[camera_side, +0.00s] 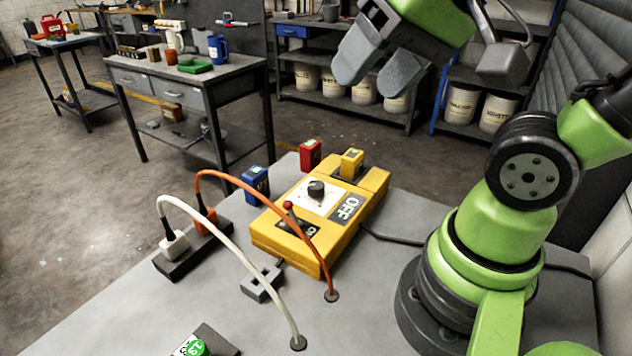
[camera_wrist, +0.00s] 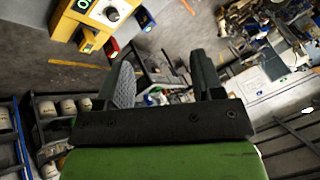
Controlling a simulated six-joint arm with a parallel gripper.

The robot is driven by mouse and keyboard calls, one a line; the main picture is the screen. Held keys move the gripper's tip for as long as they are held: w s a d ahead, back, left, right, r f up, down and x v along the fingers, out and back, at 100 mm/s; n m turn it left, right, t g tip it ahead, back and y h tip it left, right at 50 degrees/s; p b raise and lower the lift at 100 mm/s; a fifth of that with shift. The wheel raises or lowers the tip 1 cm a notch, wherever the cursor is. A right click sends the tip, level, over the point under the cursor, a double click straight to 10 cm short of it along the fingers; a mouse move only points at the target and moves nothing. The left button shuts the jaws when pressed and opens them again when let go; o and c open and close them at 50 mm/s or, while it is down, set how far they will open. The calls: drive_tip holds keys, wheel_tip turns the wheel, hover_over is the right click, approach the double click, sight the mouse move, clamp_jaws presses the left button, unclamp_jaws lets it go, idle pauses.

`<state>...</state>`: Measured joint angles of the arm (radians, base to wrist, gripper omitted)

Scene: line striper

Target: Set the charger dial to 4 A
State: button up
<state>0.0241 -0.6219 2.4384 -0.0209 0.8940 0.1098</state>
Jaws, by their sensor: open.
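The yellow charger (camera_side: 290,245) stands on the grey bench in the side view. Its black dial (camera_side: 316,188) sits on a white face plate; the dial's pointer and scale are too small to read. A display beside it reads OFF (camera_side: 349,207). A red-knobbed lever (camera_side: 288,206) is in front of the dial. In the wrist view, the dial (camera_wrist: 112,13) is at the top, with the charger (camera_wrist: 75,22) cut off by the frame edge. My gripper (camera_side: 378,78) is open and empty, high above and behind the charger, apart from it. Both fingers (camera_wrist: 163,78) show in the wrist view.
An orange cable (camera_side: 265,191) and a white cable (camera_side: 232,236) arch in front of the charger from a power strip (camera_side: 190,250). A yellow battery (camera_side: 351,162) sits on the charger; blue (camera_side: 256,184) and red (camera_side: 310,153) ones stand beside it.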

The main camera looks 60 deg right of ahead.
drive_tip(key=w+d+f+m+g+h, duration=0.1)
drive_tip(key=w+d+f+m+g, duration=0.35)
drive_tip(key=w+m, duration=0.35)
drive_tip(key=m+g, duration=0.2)
drive_tip(key=m, duration=0.2)
approach(316, 184)
drive_tip(key=shift+a+h, duration=0.2)
drive_tip(key=shift+h, duration=0.1)
wheel_tip(316, 184, down, 9)
drive_tip(key=shift+f, duration=0.2)
drive_tip(key=shift+w, duration=0.1)
drive_tip(key=c, duration=0.9)
